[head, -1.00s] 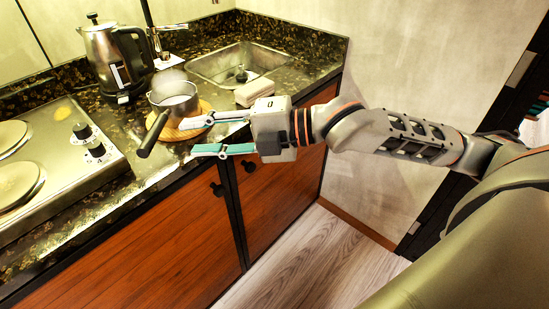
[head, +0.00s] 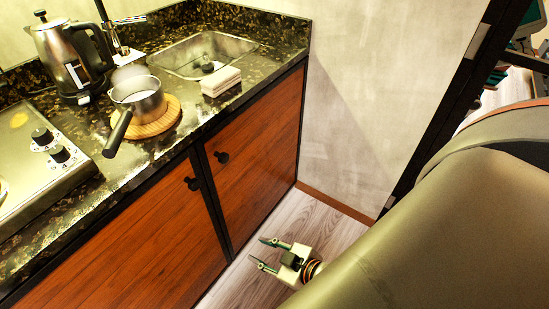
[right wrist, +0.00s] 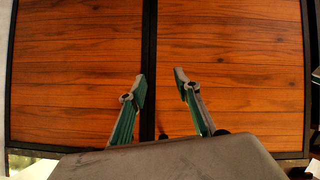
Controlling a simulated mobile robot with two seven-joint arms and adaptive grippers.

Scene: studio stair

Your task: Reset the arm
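My right gripper (head: 260,250) is low in the head view, in front of the wooden cabinet doors and over the wood floor. Its two fingers are apart with nothing between them. It also shows in the right wrist view (right wrist: 161,84), open and empty, facing the cabinet doors (right wrist: 230,60) and the dark gap between them. Most of my right arm is hidden behind my own large arm link in the head view. My left gripper is in neither view.
A saucepan (head: 138,97) sits on a round wooden board (head: 165,122) on the dark counter. A kettle (head: 70,60), a sink (head: 190,52), folded cloths (head: 221,81) and a stove (head: 30,165) share it. The cabinet has black knobs (head: 192,184). Floor (head: 310,220) beside it is clear.

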